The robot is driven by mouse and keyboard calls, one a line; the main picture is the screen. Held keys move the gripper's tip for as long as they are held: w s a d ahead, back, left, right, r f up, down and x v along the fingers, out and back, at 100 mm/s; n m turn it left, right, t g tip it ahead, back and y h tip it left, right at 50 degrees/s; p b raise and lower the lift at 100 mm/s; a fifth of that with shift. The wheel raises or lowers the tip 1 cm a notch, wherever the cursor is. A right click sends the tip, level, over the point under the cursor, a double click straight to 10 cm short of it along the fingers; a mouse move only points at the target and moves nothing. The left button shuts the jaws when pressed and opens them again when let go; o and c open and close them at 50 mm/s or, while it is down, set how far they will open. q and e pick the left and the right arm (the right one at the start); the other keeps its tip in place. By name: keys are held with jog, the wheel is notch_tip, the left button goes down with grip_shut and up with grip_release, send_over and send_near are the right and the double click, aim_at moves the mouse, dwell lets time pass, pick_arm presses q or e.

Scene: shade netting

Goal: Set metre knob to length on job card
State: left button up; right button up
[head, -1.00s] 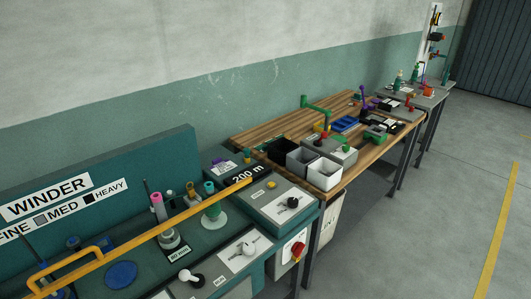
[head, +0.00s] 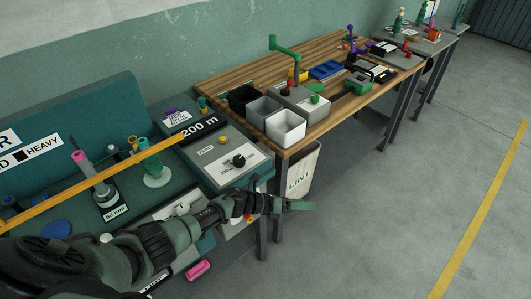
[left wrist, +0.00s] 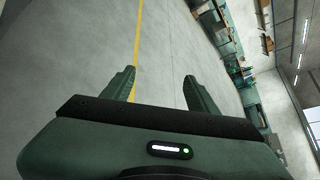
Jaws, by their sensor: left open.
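A black knob (head: 238,160) sits on a white plate on the sloped grey-green control box (head: 207,165) of the winder bench. A black sign (head: 199,128) on the box reads "200 m". A small white card (head: 175,118) with a purple piece lies behind it; its text is too small to read. My left gripper (head: 302,205) is open and empty, reaching past the bench's front edge, right of and nearer than the knob. Its two fingers stand apart in the left wrist view (left wrist: 158,88), facing bare floor. My right gripper is not in view.
A wooden table (head: 330,62) with grey, white and black bins adjoins at the right. A lint bin (head: 303,172) hangs below. The floor at right is clear.

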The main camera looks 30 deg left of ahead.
pick_arm(q)
notch_tip(320, 180, up, 5)
jog(key=w+m+g, duration=0.2)
jog(key=m+g, duration=0.1)
jog(key=m, duration=0.4)
notch_tip(320, 180, up, 14)
jog(key=m+g+y+b, duration=0.3)
jog(key=m+g+y, duration=0.55)
jog(key=m, duration=1.25)
send_over(239, 159)
jog(key=t+y, duration=0.2)
jog(key=t, duration=0.1)
jog(key=shift+r+y, duration=0.2)
jog(key=shift+y, duration=0.05)
jog(key=shift+s+a+f+p, duration=0.1)
jog(key=shift+a+f+p, duration=0.05)
jog(key=shift+f+p, duration=0.2)
notch_tip(239, 159, down, 7)
jog(key=shift+r+p, duration=0.1)
jog(key=shift+p, duration=0.6)
grip_shut()
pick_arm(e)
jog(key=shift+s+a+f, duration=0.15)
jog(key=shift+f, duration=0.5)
